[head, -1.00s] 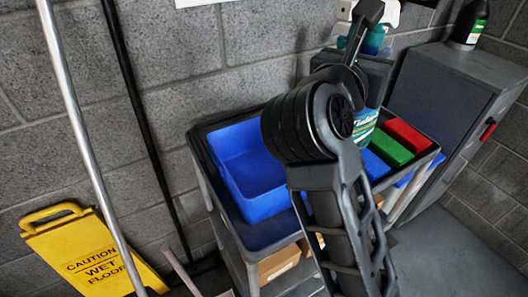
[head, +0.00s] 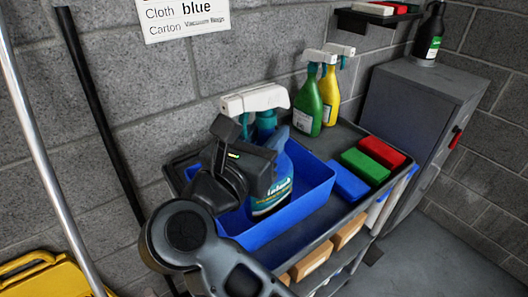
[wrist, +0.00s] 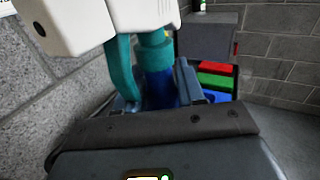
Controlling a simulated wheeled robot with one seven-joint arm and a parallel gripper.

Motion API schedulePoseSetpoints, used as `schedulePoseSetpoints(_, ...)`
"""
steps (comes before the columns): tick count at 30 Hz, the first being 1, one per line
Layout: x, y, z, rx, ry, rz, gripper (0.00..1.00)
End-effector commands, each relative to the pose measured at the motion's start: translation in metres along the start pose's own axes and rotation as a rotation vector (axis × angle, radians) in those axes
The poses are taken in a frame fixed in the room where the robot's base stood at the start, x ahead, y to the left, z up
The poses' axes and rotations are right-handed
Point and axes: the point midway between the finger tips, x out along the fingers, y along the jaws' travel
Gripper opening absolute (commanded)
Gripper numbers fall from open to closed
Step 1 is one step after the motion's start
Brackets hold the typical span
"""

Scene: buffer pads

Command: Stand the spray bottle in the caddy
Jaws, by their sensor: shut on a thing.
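The spray bottle (head: 270,192) is blue with a white and teal spray head (head: 255,99), and it is close to upright. My gripper (head: 274,150) is shut on it below the spray head. The caddy (head: 318,192) is an open blue bin on the cart top. The bottle's lower part shows within the caddy's outline; I cannot tell whether its base touches the caddy floor. The gripper and arm cover the bottle's left side and part of the caddy. In the wrist view, the bottle's teal neck (wrist: 157,55) rises between the fingers.
A green spray bottle (head: 307,100) and a yellow one (head: 329,95) stand behind the caddy. Blue (head: 347,181), green (head: 365,165) and red (head: 381,152) blocks lie to its right. A grey cabinet (head: 420,100) stands at the right. Poles lean at the left.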

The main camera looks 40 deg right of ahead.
Motion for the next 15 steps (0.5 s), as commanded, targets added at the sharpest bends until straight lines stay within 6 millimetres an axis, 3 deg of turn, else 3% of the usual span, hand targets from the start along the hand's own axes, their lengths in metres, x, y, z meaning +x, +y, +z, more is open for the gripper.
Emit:
schedulePoseSetpoints(4,-0.003,0.002,-0.005,0.000,-0.002,0.000,0.00)
schedulePoseSetpoints(15,-0.003,0.004,-0.040,0.003,-0.002,0.000,0.00)
